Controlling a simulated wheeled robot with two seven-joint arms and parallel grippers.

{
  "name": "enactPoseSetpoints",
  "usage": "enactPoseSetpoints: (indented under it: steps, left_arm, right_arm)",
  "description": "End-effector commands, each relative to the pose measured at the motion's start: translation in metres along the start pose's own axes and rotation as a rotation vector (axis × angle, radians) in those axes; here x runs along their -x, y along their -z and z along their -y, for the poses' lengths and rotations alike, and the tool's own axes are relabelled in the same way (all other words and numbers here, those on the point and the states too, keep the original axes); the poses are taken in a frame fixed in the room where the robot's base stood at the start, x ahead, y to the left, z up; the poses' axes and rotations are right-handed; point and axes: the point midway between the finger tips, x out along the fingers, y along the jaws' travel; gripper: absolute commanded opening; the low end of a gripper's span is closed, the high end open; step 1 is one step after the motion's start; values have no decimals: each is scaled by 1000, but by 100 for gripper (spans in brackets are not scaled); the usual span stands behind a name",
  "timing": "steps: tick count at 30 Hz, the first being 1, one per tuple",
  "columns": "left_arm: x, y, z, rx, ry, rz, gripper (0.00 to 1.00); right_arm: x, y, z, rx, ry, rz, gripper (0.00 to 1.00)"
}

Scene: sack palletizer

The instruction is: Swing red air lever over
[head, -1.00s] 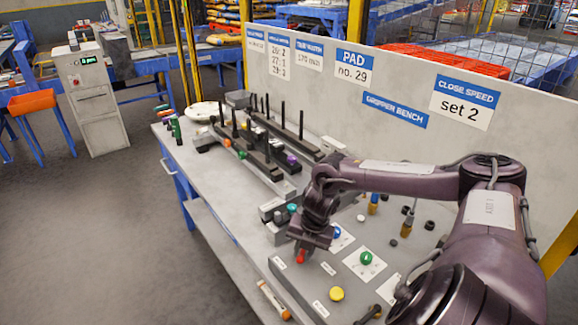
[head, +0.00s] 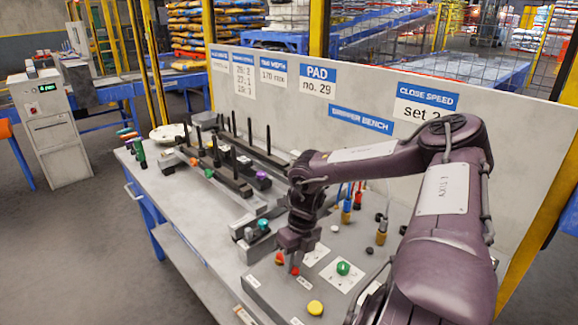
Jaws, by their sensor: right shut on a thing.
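The red air lever (head: 295,271) is on the grey control panel (head: 262,292) at the front of the bench. My right gripper (head: 295,264) points down over the panel and is shut on the lever; its fingers hide part of it. Another small red part (head: 280,257) shows just left of the fingers. I cannot tell whether it belongs to the same lever. My left gripper is not in view.
A green knob (head: 343,268) and a yellow button (head: 315,307) sit right of and in front of the gripper. Fittings with coloured parts (head: 262,224) and black upright rods stand behind to the left. A white sign board (head: 270,105) backs the bench.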

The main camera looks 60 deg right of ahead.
Motion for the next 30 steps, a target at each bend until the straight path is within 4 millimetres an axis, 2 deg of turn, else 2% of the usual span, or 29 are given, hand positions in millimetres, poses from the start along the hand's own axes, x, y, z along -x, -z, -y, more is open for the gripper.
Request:
enactPoseSetpoints:
  steps: [6, 23, 24, 26, 30]
  left_arm:
    - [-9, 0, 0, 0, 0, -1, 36]
    - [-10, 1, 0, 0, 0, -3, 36]
    - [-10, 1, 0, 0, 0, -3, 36]
    - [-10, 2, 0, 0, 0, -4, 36]
    - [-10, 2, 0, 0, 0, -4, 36]
  right_arm:
    - [0, -1, 5, 71, 2, -12, 0]
    - [2, -1, 6, 97, 3, -19, 0]
    - [2, -1, 6, 96, 3, -19, 25]
    - [2, -1, 6, 96, 3, -19, 33]
    - [2, -1, 6, 96, 2, -19, 34]
